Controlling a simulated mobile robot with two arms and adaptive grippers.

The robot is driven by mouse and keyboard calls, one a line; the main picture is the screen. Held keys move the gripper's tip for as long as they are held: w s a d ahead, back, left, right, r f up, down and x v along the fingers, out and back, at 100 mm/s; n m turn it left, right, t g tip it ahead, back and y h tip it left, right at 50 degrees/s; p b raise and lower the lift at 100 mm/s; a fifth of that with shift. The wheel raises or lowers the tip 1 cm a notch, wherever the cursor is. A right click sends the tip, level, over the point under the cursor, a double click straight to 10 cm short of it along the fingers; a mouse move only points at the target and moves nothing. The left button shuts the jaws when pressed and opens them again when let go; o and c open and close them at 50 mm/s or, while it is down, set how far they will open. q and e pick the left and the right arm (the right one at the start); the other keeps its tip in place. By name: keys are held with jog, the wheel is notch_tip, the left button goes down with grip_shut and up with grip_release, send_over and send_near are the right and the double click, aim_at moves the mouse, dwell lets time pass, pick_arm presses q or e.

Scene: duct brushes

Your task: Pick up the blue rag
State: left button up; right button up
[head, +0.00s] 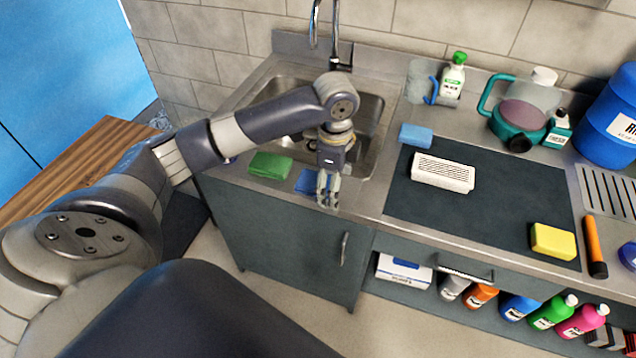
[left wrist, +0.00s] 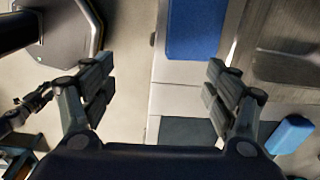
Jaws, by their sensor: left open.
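The blue rag (head: 308,182) lies flat on the steel counter's front edge, before the sink. My left gripper (head: 328,192) points down just to its right and hides part of it. In the left wrist view the blue rag (left wrist: 193,28) shows at the top, beyond the fingertips and nearer the right finger. My left gripper (left wrist: 160,82) is open there, with nothing between its fingers. I cannot tell its exact height above the counter. My right gripper is not in view.
A green rag (head: 270,165) lies left of the blue one. The sink (head: 368,108) and its faucet (head: 334,40) are behind. Bottles (head: 518,306) stand on a shelf below.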

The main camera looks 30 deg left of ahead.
pick_arm(q)
jog(key=w+a+r, duration=0.2)
jog(key=a+r, duration=0.3)
jog(key=a, duration=0.1)
send_over(305, 184)
jog(key=w+d, duration=0.2)
notch_tip(305, 184, down, 5)
jog(key=shift+w+d+r+p, duration=0.1)
jog(key=shift+w+d+p, duration=0.05)
jog(key=shift+p, duration=0.2)
jog(key=f, duration=0.1)
jog(key=f+p, duration=0.1)
jog(key=f, duration=0.1)
jog(key=d+f, duration=0.1)
jog(key=f, duration=0.1)
jog(key=shift+w, duration=0.35)
jog(key=shift+f, duration=0.15)
jog(key=c, duration=1.1)
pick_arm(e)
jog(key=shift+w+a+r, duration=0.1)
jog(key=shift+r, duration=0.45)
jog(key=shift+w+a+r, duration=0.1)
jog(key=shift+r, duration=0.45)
